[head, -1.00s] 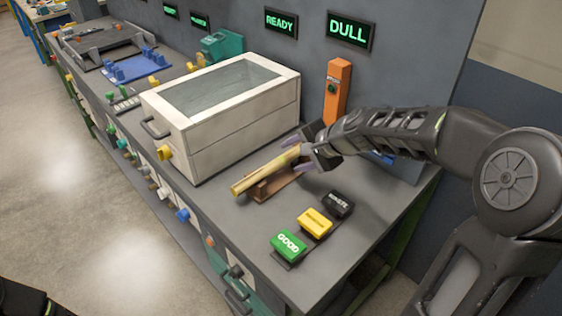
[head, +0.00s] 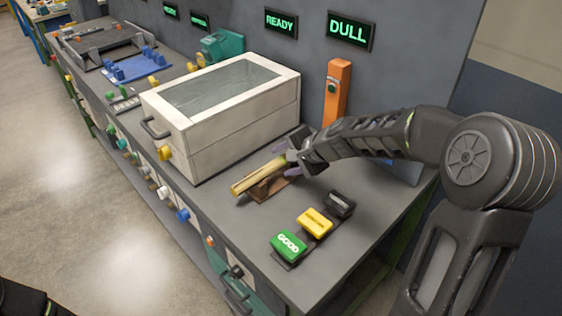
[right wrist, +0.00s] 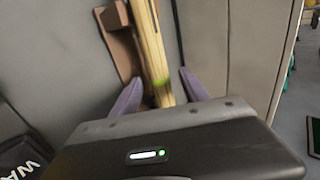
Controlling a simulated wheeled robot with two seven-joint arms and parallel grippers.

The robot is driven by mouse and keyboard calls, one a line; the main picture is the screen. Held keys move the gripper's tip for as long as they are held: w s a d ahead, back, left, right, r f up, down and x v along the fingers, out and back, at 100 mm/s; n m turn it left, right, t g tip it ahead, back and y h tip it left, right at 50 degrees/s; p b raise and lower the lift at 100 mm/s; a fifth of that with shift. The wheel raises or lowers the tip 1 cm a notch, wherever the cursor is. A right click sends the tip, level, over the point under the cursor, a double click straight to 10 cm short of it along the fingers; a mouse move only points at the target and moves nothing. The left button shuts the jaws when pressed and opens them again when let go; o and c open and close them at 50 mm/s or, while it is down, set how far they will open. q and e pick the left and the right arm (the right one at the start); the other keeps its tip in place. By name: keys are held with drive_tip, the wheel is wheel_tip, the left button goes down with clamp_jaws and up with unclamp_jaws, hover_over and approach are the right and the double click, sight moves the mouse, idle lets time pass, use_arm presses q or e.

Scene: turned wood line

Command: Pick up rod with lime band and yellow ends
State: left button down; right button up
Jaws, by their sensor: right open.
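A pale yellow wooden rod (head: 257,177) lies tilted on a brown wooden rest (head: 270,189) on the grey bench. My right gripper (head: 288,160) is open around the rod's far end in the head view. In the right wrist view its two purple-grey fingers (right wrist: 160,88) stand on either side of the rod, with gaps visible. The rod's end beneath the gripper is hidden. My left gripper is not in view.
A white box with a glass lid (head: 225,105) stands left of the rod. Green (head: 288,245), yellow (head: 314,222) and black (head: 340,205) buttons sit in front of it. An orange post (head: 337,92) stands behind, near the wall with READY and DULL signs.

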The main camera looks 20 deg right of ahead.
clamp_jaws()
idle(0.4)
